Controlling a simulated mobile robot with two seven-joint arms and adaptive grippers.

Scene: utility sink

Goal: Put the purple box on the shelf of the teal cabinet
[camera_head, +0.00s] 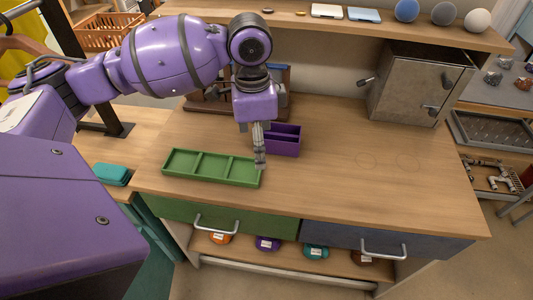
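The purple box (284,142) is an open-topped container with a divider. It stands on the wooden workbench (345,175), behind and right of a green tray. My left arm reaches in from the left, and its gripper (260,160) points down just left of the purple box, over the tray's right end. The fingers are seen edge-on, so their opening and any contact with the box are unclear. Teal panels (152,240), perhaps the teal cabinet, show at the lower left, partly hidden by my arm; no shelf is clearly visible there. My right gripper is not in view.
The green three-compartment tray (210,167) lies at the bench front. A grey metal cabinet (412,85) stands at the back right. A teal case (112,174) lies on the left surface. A high shelf (335,30) spans the back. The right bench top is clear.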

